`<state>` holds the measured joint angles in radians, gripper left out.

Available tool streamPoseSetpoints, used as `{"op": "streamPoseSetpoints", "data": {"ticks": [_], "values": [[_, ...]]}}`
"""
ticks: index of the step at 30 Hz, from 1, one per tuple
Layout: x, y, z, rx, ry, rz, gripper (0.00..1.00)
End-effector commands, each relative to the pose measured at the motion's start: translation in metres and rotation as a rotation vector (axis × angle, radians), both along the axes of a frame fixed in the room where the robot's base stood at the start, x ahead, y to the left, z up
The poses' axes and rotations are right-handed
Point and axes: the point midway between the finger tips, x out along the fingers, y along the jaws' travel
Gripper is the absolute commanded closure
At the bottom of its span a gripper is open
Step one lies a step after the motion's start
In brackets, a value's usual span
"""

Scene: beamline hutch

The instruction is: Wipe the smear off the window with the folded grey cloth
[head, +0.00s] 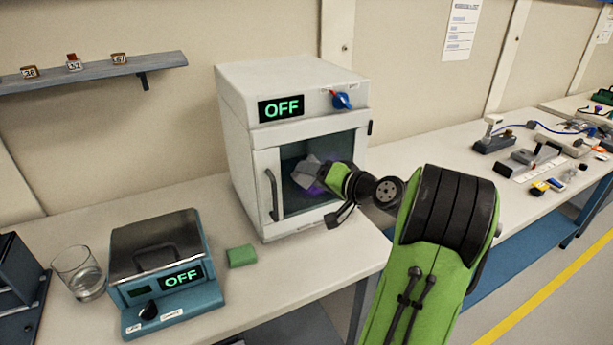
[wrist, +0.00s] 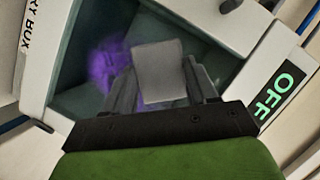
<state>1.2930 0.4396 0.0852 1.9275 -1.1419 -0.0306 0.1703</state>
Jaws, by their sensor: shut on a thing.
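The folded grey cloth (head: 305,170) is in my gripper (head: 322,176), in front of the window (head: 298,152) of a white dry box. In the wrist view the cloth (wrist: 158,66) stands between the two fingers of my gripper (wrist: 163,90), which are shut on it. A purple smear (wrist: 104,66) shows on the window to the left of the cloth, and part of it lies behind the cloth and fingers. In the head view only a faint bit of the smear (head: 316,189) shows beside the gripper. I cannot tell whether the cloth touches the glass.
The dry box (head: 240,95) has a door handle (head: 271,195) left of the window, a blue knob (head: 342,101) and an OFF display.

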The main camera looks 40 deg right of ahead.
Motion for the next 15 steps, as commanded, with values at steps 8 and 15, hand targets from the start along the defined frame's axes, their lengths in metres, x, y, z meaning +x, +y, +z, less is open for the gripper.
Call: {"op": "streamPoseSetpoints", "data": {"ticks": [8, 15], "values": [[-0.005, -0.019, 0.001, -0.003, 0.0, -0.009, 0.67], [-0.013, -0.042, 0.001, -0.003, 0.001, -0.011, 0.67]]}}
